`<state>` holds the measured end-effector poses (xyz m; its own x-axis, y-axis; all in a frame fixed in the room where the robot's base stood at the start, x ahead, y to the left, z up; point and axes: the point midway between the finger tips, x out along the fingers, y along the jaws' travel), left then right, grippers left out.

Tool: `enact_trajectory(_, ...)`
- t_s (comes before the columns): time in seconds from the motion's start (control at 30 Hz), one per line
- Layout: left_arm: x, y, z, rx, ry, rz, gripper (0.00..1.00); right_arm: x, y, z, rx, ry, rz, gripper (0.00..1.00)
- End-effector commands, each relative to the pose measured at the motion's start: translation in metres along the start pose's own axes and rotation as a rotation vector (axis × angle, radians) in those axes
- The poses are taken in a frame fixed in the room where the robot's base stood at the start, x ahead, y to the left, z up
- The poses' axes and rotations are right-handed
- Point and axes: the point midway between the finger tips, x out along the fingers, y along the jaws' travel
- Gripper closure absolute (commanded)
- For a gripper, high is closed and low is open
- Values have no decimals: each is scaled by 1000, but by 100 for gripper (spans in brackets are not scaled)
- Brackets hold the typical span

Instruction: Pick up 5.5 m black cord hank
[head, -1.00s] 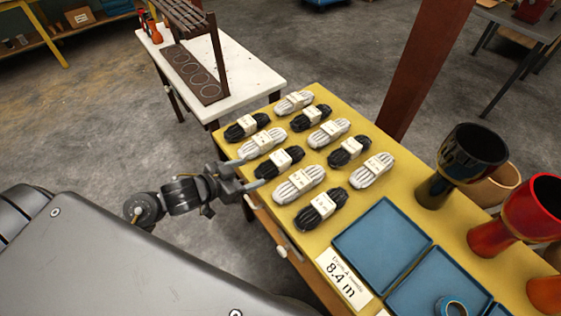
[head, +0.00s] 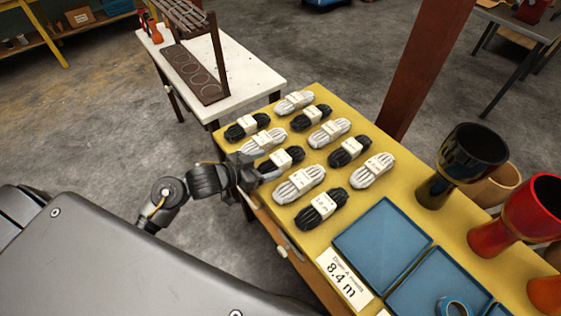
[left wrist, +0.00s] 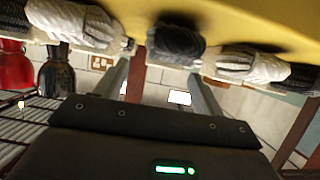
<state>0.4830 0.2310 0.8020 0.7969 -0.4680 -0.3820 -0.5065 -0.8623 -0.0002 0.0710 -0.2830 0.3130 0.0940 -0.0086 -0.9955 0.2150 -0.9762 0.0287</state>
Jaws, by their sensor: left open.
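Several black cord hanks with pale paper bands lie on the yellow table among white ones. The bands' lengths are too small to read, so I cannot tell which is the 5.5 m one. My left gripper (head: 256,169) is open and empty at the table's left edge, close beside the middle-left black hank (head: 286,158). In the left wrist view, a dark hank (left wrist: 175,42) lies ahead, roughly between the fingertips (left wrist: 160,76), with white hanks (left wrist: 75,24) on both sides. My right gripper is not in view.
White hanks (head: 300,184) lie close to the black ones on the yellow table (head: 313,244). Blue trays (head: 382,246), a length card (head: 343,279) and goblet drums (head: 462,165) stand to the right.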

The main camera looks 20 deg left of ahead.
Motion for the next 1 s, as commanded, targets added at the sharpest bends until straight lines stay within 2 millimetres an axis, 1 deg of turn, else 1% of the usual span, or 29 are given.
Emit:
enact_trajectory(0.1,19,-4,-3,-3,2,1,31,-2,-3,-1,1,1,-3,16)
enact_trajectory(0.2,33,-5,-2,-3,1,1,31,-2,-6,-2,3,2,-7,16)
enact_trajectory(0.3,42,-6,-2,-1,1,0,31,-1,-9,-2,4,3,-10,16)
enact_trajectory(0.57,45,-6,-2,1,0,-1,31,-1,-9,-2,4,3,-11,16)
enact_trajectory(0.67,45,-6,-2,1,0,-1,41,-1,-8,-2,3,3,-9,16)
enact_trajectory(0.93,45,-6,-2,1,0,0,77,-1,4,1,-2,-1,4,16)
enact_trajectory(0.97,45,-6,-2,1,0,0,79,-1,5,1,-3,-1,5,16)
enact_trajectory(1.0,45,-6,-2,1,0,0,79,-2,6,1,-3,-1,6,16)
